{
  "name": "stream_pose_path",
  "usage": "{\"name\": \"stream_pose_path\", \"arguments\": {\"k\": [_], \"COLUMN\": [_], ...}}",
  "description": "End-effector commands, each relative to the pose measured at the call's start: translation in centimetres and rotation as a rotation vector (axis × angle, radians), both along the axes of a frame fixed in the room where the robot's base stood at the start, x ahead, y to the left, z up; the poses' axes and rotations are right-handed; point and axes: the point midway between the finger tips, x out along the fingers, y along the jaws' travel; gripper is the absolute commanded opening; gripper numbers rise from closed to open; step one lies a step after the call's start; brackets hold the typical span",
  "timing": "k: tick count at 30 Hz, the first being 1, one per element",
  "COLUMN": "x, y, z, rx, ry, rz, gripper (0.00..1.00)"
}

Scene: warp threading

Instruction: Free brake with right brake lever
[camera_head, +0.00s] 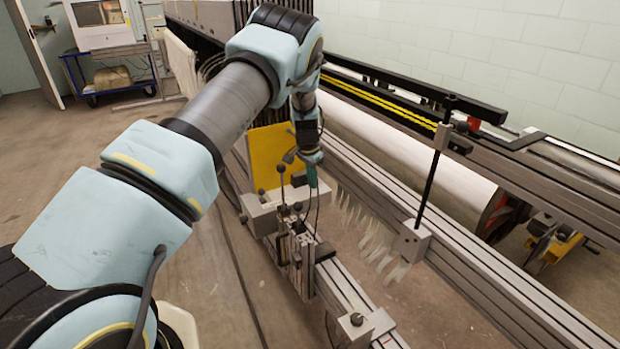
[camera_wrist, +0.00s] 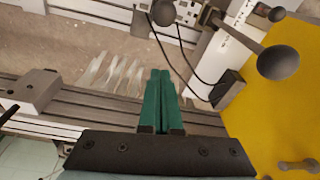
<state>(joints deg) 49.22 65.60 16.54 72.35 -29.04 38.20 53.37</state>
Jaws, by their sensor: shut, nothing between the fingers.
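Several levers with dark ball knobs stand on the metal mechanism in the middle of the head view. One knob (camera_head: 289,156) is high, left of my gripper (camera_head: 313,180). In the wrist view a large ball-knob lever (camera_wrist: 278,62) is at the upper right and a smaller knob (camera_wrist: 163,13) is at the top. I cannot tell which is the right brake lever. My gripper, with green fingers (camera_wrist: 160,72), is shut and empty. It appears apart from the knobs.
A yellow panel (camera_head: 268,150) stands behind the levers. Thin black cables (camera_wrist: 185,70) hang near my fingers. A row of pale strips (camera_head: 368,238) hangs along the rail. A black upright rod (camera_head: 431,185) stands to the right. Open floor (camera_head: 215,280) lies left of the machine.

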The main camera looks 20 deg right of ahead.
Motion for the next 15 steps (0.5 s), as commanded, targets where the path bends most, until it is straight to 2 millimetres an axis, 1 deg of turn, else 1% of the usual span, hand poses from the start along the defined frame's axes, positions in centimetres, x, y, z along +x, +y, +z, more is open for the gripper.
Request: {"name": "stream_pose_path", "arguments": {"k": [3, 12, 13, 15], "x": [0.1, 0.5, 0.5, 0.2], "y": [-0.2, -0.8, -0.6, 0.4], "z": [-2.2, -6.6, -6.5, -5.8], "rx": [0.002, 0.002, 0.001, 0.001], "ry": [0.000, 0.000, -0.001, 0.001], "rz": [-0.002, -0.002, -0.001, 0.002], "gripper": [0.00, 0.00, 0.00, 0.00]}}
